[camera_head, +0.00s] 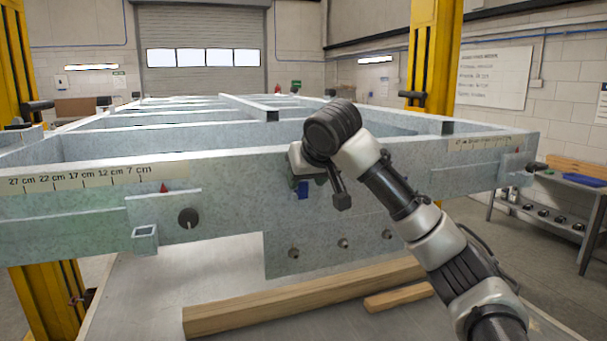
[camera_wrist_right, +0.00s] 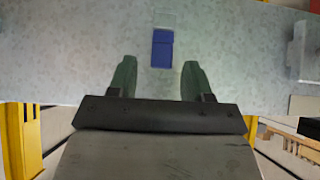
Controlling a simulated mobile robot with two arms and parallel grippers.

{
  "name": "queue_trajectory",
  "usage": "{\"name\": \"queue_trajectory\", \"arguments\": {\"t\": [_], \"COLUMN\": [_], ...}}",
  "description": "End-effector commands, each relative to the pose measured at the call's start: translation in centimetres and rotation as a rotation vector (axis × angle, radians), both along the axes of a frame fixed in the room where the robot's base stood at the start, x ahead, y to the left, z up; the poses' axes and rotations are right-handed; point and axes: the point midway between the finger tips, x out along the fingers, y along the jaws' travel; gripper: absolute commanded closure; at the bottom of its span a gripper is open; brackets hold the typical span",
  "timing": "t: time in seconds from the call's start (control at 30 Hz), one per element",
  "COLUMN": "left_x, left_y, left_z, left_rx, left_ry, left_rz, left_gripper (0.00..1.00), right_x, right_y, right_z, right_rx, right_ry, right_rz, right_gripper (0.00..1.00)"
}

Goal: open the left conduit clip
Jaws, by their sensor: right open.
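The blue block lies between and beyond the fingertips, not gripped. My left gripper is out of view.
Wooden beams (camera_head: 300,297) lie below. A bench (camera_head: 548,208) stands at right.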

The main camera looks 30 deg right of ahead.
Motion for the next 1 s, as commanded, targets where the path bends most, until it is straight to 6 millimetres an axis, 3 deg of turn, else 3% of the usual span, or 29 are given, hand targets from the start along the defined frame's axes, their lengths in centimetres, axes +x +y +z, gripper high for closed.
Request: {"name": "queue_trajectory", "arguments": {"t": [0.2,0.5,0.83,1.0], "left_x": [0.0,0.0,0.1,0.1], "left_y": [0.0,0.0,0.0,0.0], "left_z": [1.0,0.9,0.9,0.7], "left_rx": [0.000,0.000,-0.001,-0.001], "left_ry": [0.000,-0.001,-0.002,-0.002], "left_rz": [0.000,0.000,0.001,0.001], "left_gripper": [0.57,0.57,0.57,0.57], "right_x": [1.4,1.6,1.6,1.5], "right_y": [-0.3,-0.4,-0.3,-0.3], "right_z": [-1.4,-1.6,-1.6,-1.7], "right_rx": [0.000,0.000,-0.001,-0.002], "right_ry": [0.001,-0.001,-0.001,-0.009], "right_rz": [0.000,0.000,0.001,0.001], "right_gripper": [0.50,0.50,0.99,0.99]}}
